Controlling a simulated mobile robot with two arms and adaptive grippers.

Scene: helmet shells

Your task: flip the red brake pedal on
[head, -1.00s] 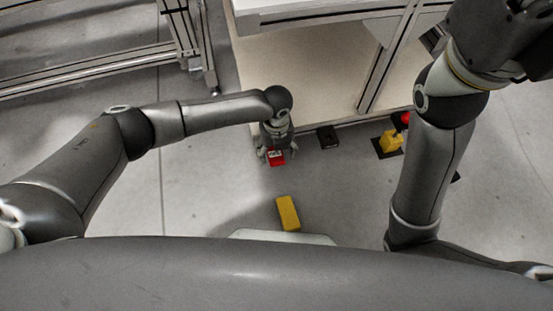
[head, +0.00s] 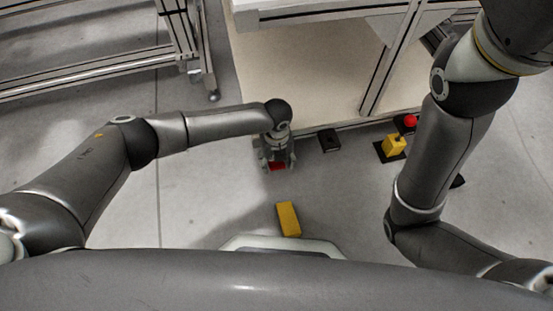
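The red brake pedal (head: 278,166) is low at the floor, just in front of the white platform, and is partly hidden by my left gripper. My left gripper (head: 278,164) comes down over it from above. Its fingers look spread, one on each side of the red, with gaps that are hard to judge. Whether it touches the pedal cannot be told. The pedal's face now looks plain dark red. My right arm rises along the right side and leaves the picture at the top right; its gripper is out of view.
A yellow block (head: 288,219) lies on the floor near my base. A small black pedal (head: 329,139) stands right of my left gripper. Further right are a yellow block on a black plate (head: 394,145) and a red ball-shaped button (head: 410,121). A white platform (head: 290,75) stands behind.

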